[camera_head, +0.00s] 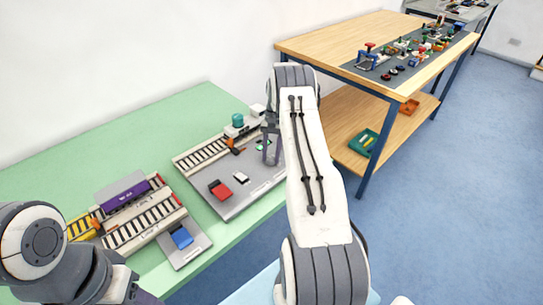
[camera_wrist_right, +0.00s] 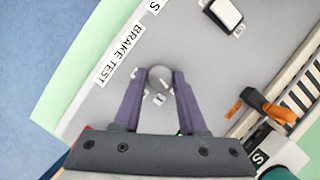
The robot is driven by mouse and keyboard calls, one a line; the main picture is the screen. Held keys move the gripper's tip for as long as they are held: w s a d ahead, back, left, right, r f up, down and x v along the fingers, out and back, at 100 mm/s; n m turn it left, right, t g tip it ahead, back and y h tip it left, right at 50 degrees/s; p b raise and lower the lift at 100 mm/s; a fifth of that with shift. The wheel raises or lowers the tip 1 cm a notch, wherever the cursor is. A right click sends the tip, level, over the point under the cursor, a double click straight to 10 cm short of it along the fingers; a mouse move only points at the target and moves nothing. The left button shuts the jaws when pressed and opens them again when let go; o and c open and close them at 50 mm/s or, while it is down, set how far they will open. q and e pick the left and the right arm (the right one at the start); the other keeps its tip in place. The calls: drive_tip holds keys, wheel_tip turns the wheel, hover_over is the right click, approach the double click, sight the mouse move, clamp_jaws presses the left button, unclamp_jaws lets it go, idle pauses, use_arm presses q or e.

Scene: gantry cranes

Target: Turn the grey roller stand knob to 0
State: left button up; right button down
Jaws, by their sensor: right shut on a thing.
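The grey knob (camera_wrist_right: 160,76) sits on a grey plate (camera_wrist_right: 110,98) marked "BRAKE TEST" in the right wrist view. It is round with a pale pointer line, and small white number tags stand around it, too small to read. My right gripper (camera_wrist_right: 158,84) has its two purple fingers on either side of the knob and is shut on it. In the head view the right gripper (camera_head: 270,150) reaches down to the right part of the plate (camera_head: 232,207), and the knob is hidden there. My left arm is at the bottom left; its fingers do not show clearly.
A red switch (camera_head: 220,189) and a white switch (camera_head: 241,177) stand on the plate. An orange lever (camera_wrist_right: 268,106) and a track lie beside the knob. A purple wagon (camera_head: 122,195) is on the left track. A wooden table (camera_head: 330,42) stands behind.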

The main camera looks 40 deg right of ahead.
drive_tip(key=shift+w+d+n+g+h, duration=0.1)
drive_tip(key=shift+n+g+h, duration=0.25)
drive_tip(key=shift+n, duration=0.75)
drive_tip(key=shift+c, duration=2.3)
unclamp_jaws()
drive_tip(key=shift+r, duration=0.1)
drive_tip(key=v, duration=1)
drive_tip(key=shift+b, duration=0.35)
drive_tip(key=shift+r, duration=0.15)
